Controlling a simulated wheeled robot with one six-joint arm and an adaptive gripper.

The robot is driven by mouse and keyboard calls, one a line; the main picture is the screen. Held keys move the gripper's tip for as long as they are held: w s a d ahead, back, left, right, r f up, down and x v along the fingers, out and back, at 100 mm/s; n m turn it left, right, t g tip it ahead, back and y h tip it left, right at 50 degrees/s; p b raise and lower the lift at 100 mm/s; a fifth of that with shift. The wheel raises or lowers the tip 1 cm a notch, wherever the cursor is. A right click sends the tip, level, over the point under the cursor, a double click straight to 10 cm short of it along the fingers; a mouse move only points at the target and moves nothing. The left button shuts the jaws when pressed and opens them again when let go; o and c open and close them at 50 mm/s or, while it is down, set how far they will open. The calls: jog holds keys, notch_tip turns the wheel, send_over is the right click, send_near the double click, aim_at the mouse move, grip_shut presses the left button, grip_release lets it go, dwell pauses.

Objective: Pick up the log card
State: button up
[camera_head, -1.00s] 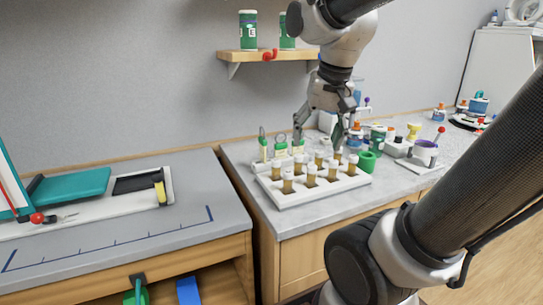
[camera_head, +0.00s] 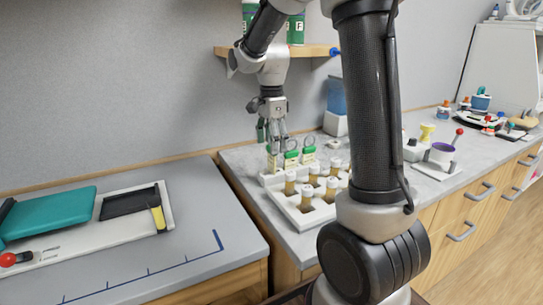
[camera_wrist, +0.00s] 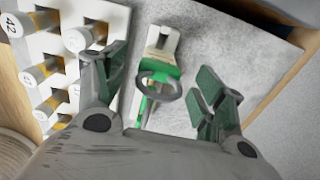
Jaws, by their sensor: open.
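Several small green-and-white pieces with ring tops (camera_head: 291,158) stand in a row behind the vial rack (camera_head: 303,222). I cannot tell which of them, if any, is the log card. My gripper (camera_head: 272,142) points down over the left end of this row, its fingers apart. In the wrist view, one green-and-white piece with a grey ring (camera_wrist: 161,72) lies between the spread fingers of my gripper (camera_wrist: 162,82). Neither finger visibly touches it, and its lower part is hidden by my gripper.
The white rack holds several amber vials with white caps, close beside my gripper in the wrist view (camera_wrist: 50,76). A shelf (camera_head: 318,50) with green canisters is above. A teal pad (camera_head: 50,212) lies on the left counter. My arm hides part of the right counter.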

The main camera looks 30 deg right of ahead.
jog(key=shift+f, duration=1.35)
jog(key=c, duration=1)
notch_tip(320, 180, up, 12)
jog(key=shift+f, duration=0.15)
jog(key=s, duration=1.8)
